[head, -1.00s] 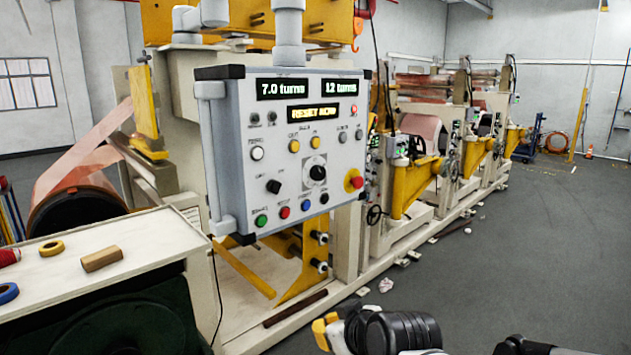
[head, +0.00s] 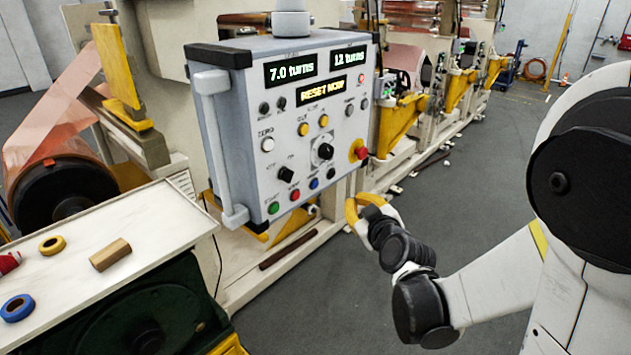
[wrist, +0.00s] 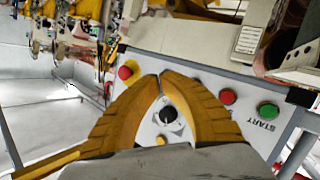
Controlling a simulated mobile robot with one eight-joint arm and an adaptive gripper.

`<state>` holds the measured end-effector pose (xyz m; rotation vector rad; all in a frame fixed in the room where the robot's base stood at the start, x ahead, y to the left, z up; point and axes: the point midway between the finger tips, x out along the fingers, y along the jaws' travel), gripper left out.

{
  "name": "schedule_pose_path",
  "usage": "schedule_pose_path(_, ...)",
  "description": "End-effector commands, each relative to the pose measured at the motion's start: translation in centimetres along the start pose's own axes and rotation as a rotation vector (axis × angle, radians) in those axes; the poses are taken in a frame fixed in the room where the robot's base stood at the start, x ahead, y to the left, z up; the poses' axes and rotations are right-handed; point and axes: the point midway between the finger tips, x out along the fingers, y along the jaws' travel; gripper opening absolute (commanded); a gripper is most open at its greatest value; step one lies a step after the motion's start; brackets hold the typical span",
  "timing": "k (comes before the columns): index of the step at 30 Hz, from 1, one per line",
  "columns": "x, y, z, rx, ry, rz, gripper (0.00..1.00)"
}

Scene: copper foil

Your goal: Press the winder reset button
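The winder control panel (head: 238,130) is upright in the head view; its display (head: 323,90) reads "RESET NOW". Its bottom row holds a green button (head: 273,208), a red button (head: 295,195), a blue button (head: 314,184) and a black button (head: 331,173). A white button (head: 267,144) sits at left; I cannot read which label says reset. My gripper (head: 356,207) is apart from the panel, at its lower right, shut and empty. In the wrist view its yellow fingertips (wrist: 161,76) meet, hiding part of the panel. The green START button (wrist: 268,110) and red button (wrist: 227,96) show right of them.
A red mushroom button (head: 360,151) on a yellow base juts from the panel's right edge, near my gripper. A white bench (head: 150,222) with tape rolls stands at lower left. Copper winding machines (head: 400,110) line the back. Grey floor (head: 440,215) is open at right.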

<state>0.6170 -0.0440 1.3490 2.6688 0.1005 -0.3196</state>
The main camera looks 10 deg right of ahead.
Motion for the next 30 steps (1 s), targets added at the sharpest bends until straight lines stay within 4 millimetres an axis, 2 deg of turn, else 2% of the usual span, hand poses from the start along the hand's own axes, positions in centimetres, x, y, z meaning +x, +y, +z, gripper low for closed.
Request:
schedule_pose_path(8, 0.9, -0.5, -0.5, 0.000, -0.001, -0.002, 0.00)
schedule_pose_path(21, 5.6, -3.1, -3.0, 0.000, 0.000, -0.002, 0.00)
schedule_pose_path(30, 7.0, -3.8, -3.8, 0.001, 0.000, -0.001, 0.00)
